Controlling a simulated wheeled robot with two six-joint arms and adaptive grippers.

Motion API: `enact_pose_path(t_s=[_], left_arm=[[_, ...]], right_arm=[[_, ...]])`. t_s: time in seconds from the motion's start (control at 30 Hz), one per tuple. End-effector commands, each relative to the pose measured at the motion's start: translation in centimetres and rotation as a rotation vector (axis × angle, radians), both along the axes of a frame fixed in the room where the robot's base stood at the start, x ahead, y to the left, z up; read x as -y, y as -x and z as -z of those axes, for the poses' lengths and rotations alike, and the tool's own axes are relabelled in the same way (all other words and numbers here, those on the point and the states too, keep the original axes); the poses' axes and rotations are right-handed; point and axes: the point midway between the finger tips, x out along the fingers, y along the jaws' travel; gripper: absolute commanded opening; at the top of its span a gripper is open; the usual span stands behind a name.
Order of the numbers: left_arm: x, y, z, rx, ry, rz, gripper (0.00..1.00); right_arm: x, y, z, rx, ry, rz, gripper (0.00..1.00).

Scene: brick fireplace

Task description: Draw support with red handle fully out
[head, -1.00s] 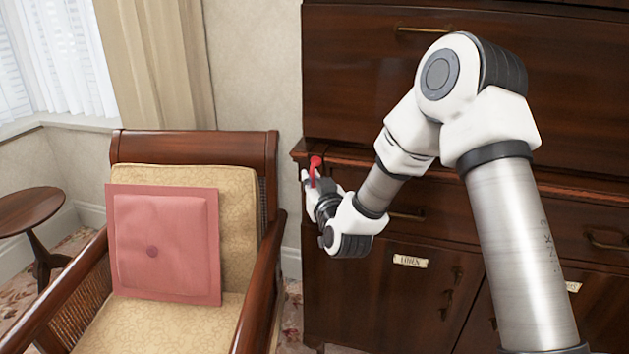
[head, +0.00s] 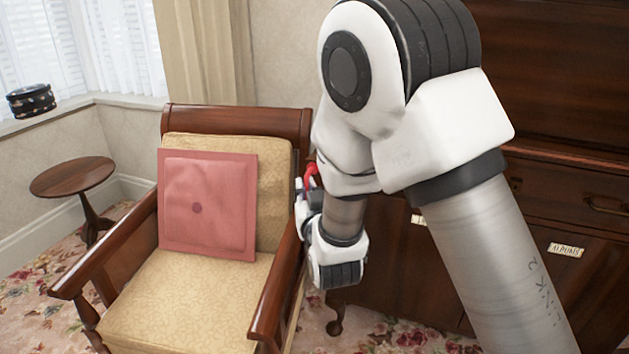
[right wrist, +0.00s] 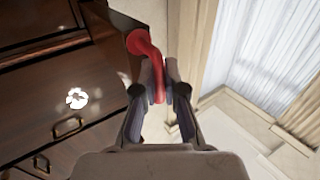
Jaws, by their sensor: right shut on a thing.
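The red handle (right wrist: 143,48) is a curved red piece at the cabinet's upper corner in the right wrist view. My right gripper (right wrist: 160,85) is shut on its lower end, between both fingers. In the head view the red handle (head: 310,172) shows small beside my right gripper (head: 304,188), partly hidden by my right arm. The support that bears the handle is mostly hidden; a dark wooden end shows behind the red piece in the wrist view. My left gripper is in neither view.
A wooden armchair (head: 184,312) with a pink cushion (head: 208,206) stands close left of my right gripper. The dark cabinet (head: 583,190) fills the right side. A small round table (head: 72,176) stands at the far left.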

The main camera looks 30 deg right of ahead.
Motion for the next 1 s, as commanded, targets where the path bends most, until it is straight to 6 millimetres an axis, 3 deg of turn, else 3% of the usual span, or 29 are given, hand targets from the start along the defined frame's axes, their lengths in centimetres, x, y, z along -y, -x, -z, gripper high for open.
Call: enact_pose_path(t_s=[0.17, 0.5, 0.53, 0.57, 0.87, 1.0], left_arm=[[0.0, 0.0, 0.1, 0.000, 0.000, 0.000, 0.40], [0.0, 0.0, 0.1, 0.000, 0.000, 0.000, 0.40], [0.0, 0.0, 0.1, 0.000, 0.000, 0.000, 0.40], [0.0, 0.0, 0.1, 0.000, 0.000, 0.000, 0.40], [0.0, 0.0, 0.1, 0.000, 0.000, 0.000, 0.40], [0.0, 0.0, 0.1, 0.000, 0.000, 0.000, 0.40]], right_arm=[[-1.0, 0.8, 0.1, -0.001, 0.001, -0.001, 0.00], [-1.1, 1.0, 0.2, -0.006, 0.000, -0.002, 0.00], [-1.1, 1.0, 0.3, -0.007, 0.000, -0.002, 0.17], [-1.1, 1.0, 0.2, -0.006, 0.000, -0.002, 0.21], [-1.0, 0.9, -0.1, -0.002, -0.001, -0.001, 0.21], [-1.1, 0.9, -1.9, 0.004, -0.001, -0.001, 0.21]])
